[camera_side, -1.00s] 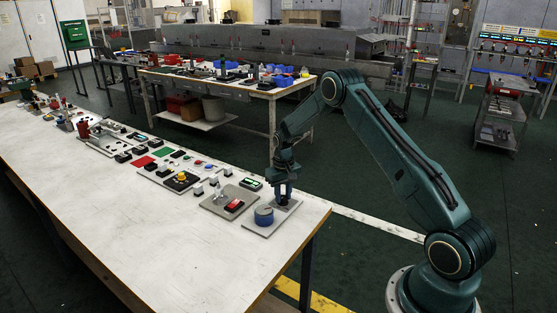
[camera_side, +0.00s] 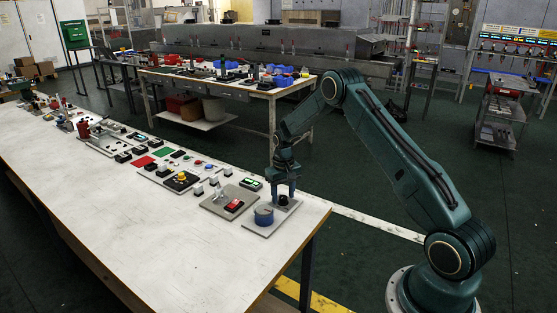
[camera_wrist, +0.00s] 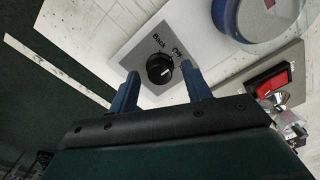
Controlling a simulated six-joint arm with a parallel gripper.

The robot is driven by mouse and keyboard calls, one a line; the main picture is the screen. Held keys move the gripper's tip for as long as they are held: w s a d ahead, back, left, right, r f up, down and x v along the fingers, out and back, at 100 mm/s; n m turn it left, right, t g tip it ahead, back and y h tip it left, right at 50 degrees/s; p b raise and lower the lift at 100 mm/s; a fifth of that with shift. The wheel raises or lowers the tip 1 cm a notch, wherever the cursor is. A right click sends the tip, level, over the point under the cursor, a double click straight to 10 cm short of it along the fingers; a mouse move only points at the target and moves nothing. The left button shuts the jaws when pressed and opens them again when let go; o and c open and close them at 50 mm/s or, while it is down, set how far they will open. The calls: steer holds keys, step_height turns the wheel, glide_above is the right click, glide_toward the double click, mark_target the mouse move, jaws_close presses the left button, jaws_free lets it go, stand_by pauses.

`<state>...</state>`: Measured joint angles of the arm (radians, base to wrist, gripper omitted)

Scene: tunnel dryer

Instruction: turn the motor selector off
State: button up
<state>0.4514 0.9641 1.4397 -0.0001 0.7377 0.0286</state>
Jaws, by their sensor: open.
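The motor selector is a black round knob (camera_wrist: 159,69) on a grey plate with printed labels, "Back" on one side and a second word that is hard to read on the other. A small pale mark shows on the knob. In the side view the knob (camera_side: 283,200) is a small dark shape on the plate near the table's right end. My gripper (camera_side: 285,191) is above it, pointing down. In the wrist view the blue fingers of my gripper (camera_wrist: 160,73) are open, one on each side of the knob, with gaps visible; contact is not seen.
A blue round part (camera_side: 263,215) stands close beside the selector on the same plate. A red switch (camera_side: 234,205) on another grey plate lies to the left. More controls line the white table (camera_side: 130,225). The table's front is clear.

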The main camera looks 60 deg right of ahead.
mark_target(283, 198)
step_height(283, 198, up, 14)
steer(key=shift+f, duration=0.15)
stand_by(0.6)
steer(key=s+a+r+n+t, duration=0.1)
steer(key=s+a+r, duration=0.5)
steer(key=a+r, duration=0.25)
steer(key=s+a+r+n+t, duration=0.2)
steer(key=s+a+r, duration=0.5)
steer(key=r, duration=0.2)
steer(key=s+a+n+t, duration=0.1)
steer(key=s+a, duration=0.3)
steer(key=s, duration=0.5)
steer(key=s+a+n+t, duration=0.1)
steer(key=s+a, duration=0.3)
steer(key=s, duration=0.5)
steer(key=shift+s+a+t, duration=0.25)
steer(key=shift+s+t, duration=0.05)
steer(key=shift+s, duration=0.05)
